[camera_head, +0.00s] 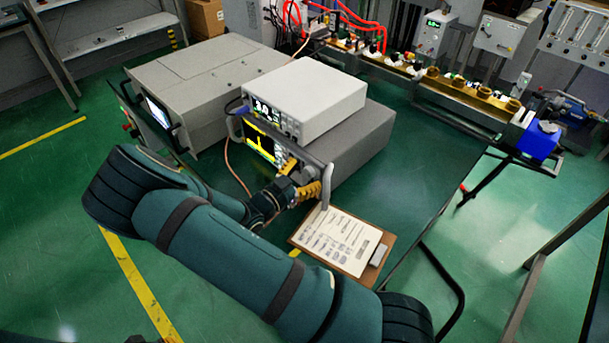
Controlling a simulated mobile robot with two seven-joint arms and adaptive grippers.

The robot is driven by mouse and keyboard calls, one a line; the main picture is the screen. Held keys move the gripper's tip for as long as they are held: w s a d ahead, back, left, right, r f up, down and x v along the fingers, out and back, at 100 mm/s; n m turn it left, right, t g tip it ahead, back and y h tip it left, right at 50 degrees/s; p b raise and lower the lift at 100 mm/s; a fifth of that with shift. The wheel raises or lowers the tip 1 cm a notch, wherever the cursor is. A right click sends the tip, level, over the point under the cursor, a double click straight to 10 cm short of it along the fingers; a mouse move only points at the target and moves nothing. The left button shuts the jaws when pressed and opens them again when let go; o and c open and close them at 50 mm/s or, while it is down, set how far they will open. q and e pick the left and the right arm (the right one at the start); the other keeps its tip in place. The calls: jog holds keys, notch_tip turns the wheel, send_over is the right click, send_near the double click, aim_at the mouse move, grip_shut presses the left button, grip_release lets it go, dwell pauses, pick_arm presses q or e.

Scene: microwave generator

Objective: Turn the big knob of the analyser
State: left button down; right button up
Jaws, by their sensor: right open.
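The analyser (360,140) is a grey box on the green table, with a lit screen (262,141) showing a yellow trace on its front. My right gripper (300,177) is at the right part of this front panel, with its yellow fingers spread apart. A grey round shape that looks like the big knob (309,172) shows between or just behind the fingers. The gripper hides part of it, so I cannot tell whether the fingers touch it. My left gripper is not in view.
A smaller white instrument (305,92) stands on the analyser. A large grey unit (195,75) is to the left. A clipboard (343,241) with paper lies in front, close to my right forearm. A brass-coloured waveguide line (440,85) runs along the back. The table's right side is clear.

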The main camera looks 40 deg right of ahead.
grip_shut()
jog(key=shift+f+m+b, duration=0.1)
jog(key=shift+m+b, duration=0.55)
jog(key=shift+m, duration=0.35)
jog(key=shift+m+b, duration=0.45)
jog(key=shift+m, duration=0.55)
grip_release()
